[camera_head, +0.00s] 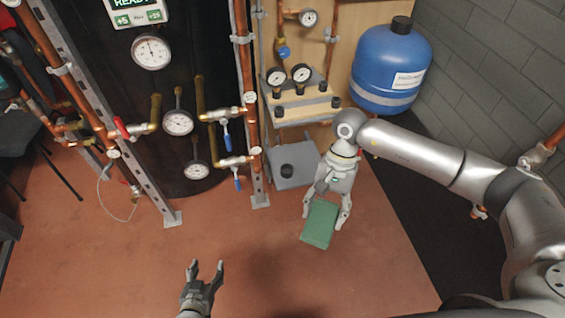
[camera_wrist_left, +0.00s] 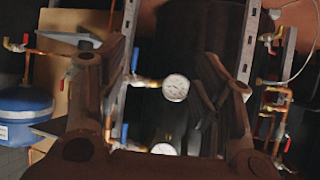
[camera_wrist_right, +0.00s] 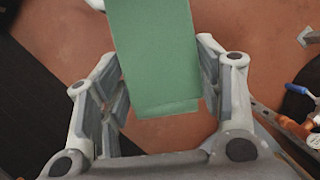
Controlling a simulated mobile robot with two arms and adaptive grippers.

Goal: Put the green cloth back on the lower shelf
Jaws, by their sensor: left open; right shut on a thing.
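The green cloth (camera_head: 320,222) is a folded rectangular block. My right gripper (camera_head: 325,212) is shut on it and holds it in front of the shelf unit; the cloth also fills the upper middle of the right wrist view (camera_wrist_right: 156,55) between the fingers. The lower shelf (camera_head: 290,181) is a grey board low on the unit, with a small dark round object on it. It lies behind and to the left of the cloth. My left gripper (camera_head: 207,268) is open and empty, low in the head view, pointing toward the piping.
The upper shelf (camera_head: 305,105) carries gauges and black-capped fittings. A blue tank (camera_head: 390,68) hangs at the right wall. Copper pipes with blue-handled valves (camera_head: 226,134) and a metal upright (camera_head: 258,185) stand left of the shelf. The red floor in front is clear.

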